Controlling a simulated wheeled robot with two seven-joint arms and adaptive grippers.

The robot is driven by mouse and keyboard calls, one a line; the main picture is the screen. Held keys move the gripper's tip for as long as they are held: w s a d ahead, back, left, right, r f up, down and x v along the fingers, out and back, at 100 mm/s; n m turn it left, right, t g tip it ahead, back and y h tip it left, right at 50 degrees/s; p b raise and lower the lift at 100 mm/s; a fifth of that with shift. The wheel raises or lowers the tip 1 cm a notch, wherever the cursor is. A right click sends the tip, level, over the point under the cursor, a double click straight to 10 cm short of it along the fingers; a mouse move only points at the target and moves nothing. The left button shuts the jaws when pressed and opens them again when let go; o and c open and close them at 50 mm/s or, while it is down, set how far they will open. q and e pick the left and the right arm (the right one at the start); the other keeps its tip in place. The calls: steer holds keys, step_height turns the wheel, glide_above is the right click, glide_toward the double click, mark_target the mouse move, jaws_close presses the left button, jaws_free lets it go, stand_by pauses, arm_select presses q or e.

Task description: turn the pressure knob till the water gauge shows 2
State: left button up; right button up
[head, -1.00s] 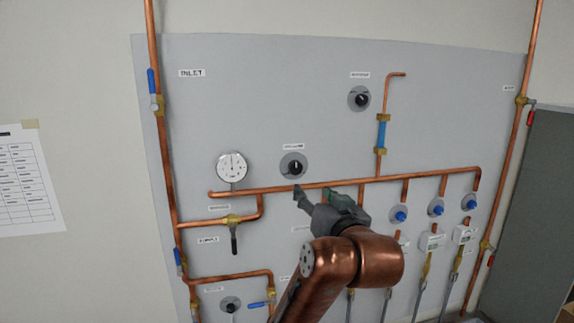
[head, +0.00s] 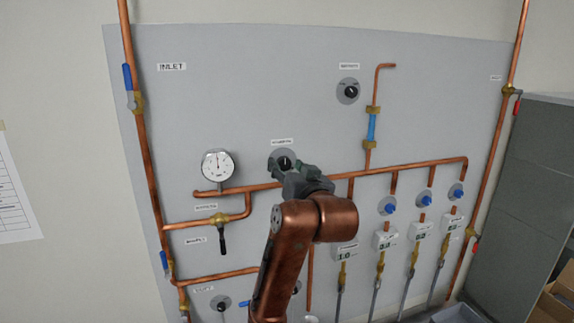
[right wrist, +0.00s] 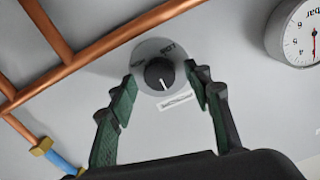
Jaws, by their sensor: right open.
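The black pressure knob (head: 285,162) sits on a round grey plate on the panel, under a small label. In the right wrist view the knob (right wrist: 160,74) lies between the fingertips, with a white pointer line. My right gripper (head: 290,170) is open, its fingers on either side of the knob; I cannot tell whether they touch it. The round white water gauge (head: 217,165) is left of the knob in the head view. Its needle points about straight up, but the number is too small to read. The gauge (right wrist: 300,32) shows upside down and cut off in the right wrist view. My left gripper is out of view.
A copper pipe (head: 400,168) runs across the panel just below the knob. A black-handled valve (head: 222,238) hangs below the gauge. Another knob (head: 348,91) is higher right. Several blue taps are at right.

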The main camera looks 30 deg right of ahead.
steer(key=c, duration=1.1)
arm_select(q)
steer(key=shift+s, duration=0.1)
arm_select(e)
steer(key=shift+c, duration=0.2)
